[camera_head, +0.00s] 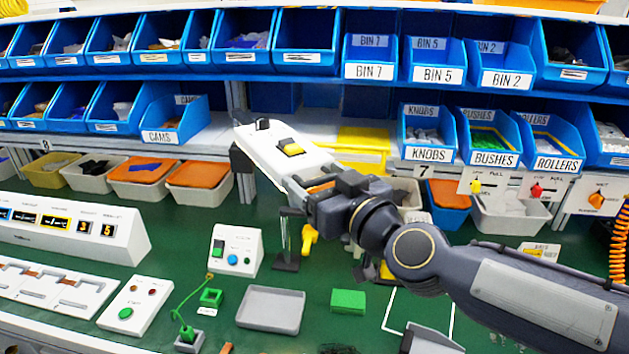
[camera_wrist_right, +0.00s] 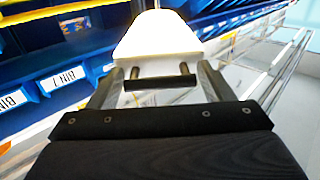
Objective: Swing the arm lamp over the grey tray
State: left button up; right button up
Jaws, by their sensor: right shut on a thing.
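A long white lamp head (camera_head: 268,152), which I take to be the arm lamp, hangs raised above the back of the green bench. It has a yellow switch knob and a black knob on top. My right gripper (camera_head: 316,192) is at its near end, shut on it. In the right wrist view the white lamp head (camera_wrist_right: 160,38) lies just past my fingers, with a dark bar (camera_wrist_right: 160,83) between them. The grey tray (camera_head: 270,309) lies empty on the bench, nearer and below the lamp head. The lamp's mount is not clear. My left gripper is not in view.
A green block (camera_head: 348,301) lies right of the tray. A green bendy stalk (camera_head: 183,318) and small green box (camera_head: 210,298) stand left of it. A switch box (camera_head: 236,250) and yellow tool (camera_head: 309,239) are behind. Blue bins (camera_head: 428,135) line the back.

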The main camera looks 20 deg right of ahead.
jog(key=shift+w+d+r, duration=0.1)
jog(key=shift+d, duration=0.25)
jog(key=o, duration=1.2)
jog(key=shift+o, duration=0.4)
jog(key=shift+d, duration=0.15)
jog(key=p+v, duration=0.1)
jog(key=v, duration=0.6)
jog(key=shift+s+p, duration=0.3)
jog(key=shift+s, duration=0.1)
